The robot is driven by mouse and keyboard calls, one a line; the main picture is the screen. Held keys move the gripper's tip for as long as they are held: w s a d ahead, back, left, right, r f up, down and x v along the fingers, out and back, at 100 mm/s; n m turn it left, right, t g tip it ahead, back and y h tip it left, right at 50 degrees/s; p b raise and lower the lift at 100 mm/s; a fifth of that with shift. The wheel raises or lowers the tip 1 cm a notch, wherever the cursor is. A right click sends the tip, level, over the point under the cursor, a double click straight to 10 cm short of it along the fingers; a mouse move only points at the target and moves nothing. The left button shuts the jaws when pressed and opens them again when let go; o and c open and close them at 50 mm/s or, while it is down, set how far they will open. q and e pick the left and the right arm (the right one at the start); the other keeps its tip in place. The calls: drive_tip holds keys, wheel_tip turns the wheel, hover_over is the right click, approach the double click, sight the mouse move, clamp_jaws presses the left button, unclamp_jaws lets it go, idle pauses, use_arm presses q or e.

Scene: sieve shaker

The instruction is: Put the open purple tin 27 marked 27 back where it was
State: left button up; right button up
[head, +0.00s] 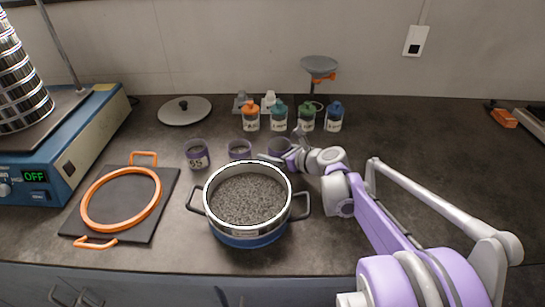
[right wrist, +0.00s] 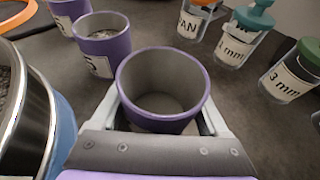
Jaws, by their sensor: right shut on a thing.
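My right gripper (head: 283,153) is shut on an open purple tin (head: 279,145), near the back middle of the counter. In the right wrist view the fingers (right wrist: 163,118) lie on either side of the tin (right wrist: 163,127). It looks upright and empty, and its number is hidden. I cannot tell whether its base touches the counter. Two other open purple tins stand to its left: a middle one (head: 240,149) and a left one with a number label (head: 196,153). My left gripper is not in view.
A two-handled pot (head: 248,238) of grey grains stands in front of the tins. Several jars with coloured lids (head: 278,117) stand behind. A dark board with an orange ring (head: 84,212) and a blue shaker (head: 78,150) are left. The counter's right is mostly clear beyond my arm.

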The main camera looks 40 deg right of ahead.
drive_tip(key=shift+f, duration=0.5)
drive_tip(key=shift+f, duration=0.2)
drive_tip(key=o, duration=1.3)
drive_tip(key=shift+o, duration=0.2)
drive_tip(key=shift+r, duration=0.1)
drive_tip(key=shift+s+r, duration=0.1)
drive_tip(key=shift+r, duration=0.1)
drive_tip(key=p+v, duration=0.3)
drive_tip(key=v, duration=0.8)
drive_tip(key=shift+s+r, duration=0.15)
drive_tip(key=shift+s, duration=0.15)
